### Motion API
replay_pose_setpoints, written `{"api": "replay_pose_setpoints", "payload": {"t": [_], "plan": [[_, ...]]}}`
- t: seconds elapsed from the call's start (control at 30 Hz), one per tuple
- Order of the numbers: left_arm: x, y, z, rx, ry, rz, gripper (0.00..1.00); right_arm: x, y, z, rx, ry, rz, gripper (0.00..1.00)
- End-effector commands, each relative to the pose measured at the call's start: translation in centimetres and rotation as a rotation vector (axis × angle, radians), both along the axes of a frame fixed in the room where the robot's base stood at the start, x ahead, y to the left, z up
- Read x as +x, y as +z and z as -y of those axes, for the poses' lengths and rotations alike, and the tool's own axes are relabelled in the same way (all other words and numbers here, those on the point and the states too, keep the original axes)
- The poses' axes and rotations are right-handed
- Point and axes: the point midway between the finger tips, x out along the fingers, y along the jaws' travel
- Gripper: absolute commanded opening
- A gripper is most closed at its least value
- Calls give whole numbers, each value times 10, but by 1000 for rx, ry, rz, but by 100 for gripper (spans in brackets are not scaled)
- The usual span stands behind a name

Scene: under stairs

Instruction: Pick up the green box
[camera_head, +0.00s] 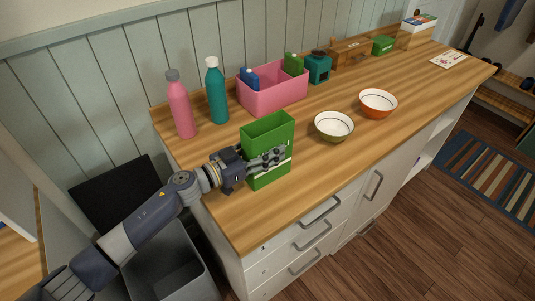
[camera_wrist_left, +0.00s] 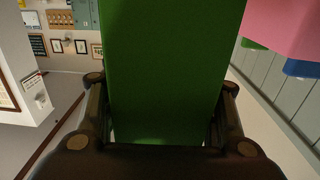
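The green box (camera_head: 280,134), tall with an open-looking top and a pale band low on its face, is upright near the front left of the wooden counter. My left gripper (camera_head: 268,160) has its fingers around the box from the left side, one finger lying across the near face. In the left wrist view the green box (camera_wrist_left: 165,70) fills the space between the two fingers, which seem to press on its sides. I cannot tell whether its base touches the counter. My right gripper is not in view.
A pink bottle (camera_head: 181,108) and teal bottle (camera_head: 216,95) stand behind left. A pink bin (camera_head: 275,98) stands behind the box. A green-brown bowl (camera_head: 333,127) and orange bowl (camera_head: 377,104) are to the right. A smaller green box (camera_head: 383,45) is far back. The front right counter is clear.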

Motion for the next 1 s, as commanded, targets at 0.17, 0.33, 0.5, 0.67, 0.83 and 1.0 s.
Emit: {"api": "replay_pose_setpoints", "payload": {"t": [0.17, 0.33, 0.5, 0.67, 0.83, 1.0], "plan": [[0, 0, 0, 0, 0, 0, 20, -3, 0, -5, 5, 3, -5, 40], [0, 0, 0, 0, 0, 0, 20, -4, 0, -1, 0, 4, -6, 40], [0, 1, 0, 1, 0, 1, 20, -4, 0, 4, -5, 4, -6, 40], [0, 7, -1, 0, -1, 2, 20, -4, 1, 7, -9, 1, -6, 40], [0, 18, 0, 1, -1, 3, 20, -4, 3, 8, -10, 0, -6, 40], [0, 29, 0, 1, -1, 3, 20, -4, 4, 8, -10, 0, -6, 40]]}}
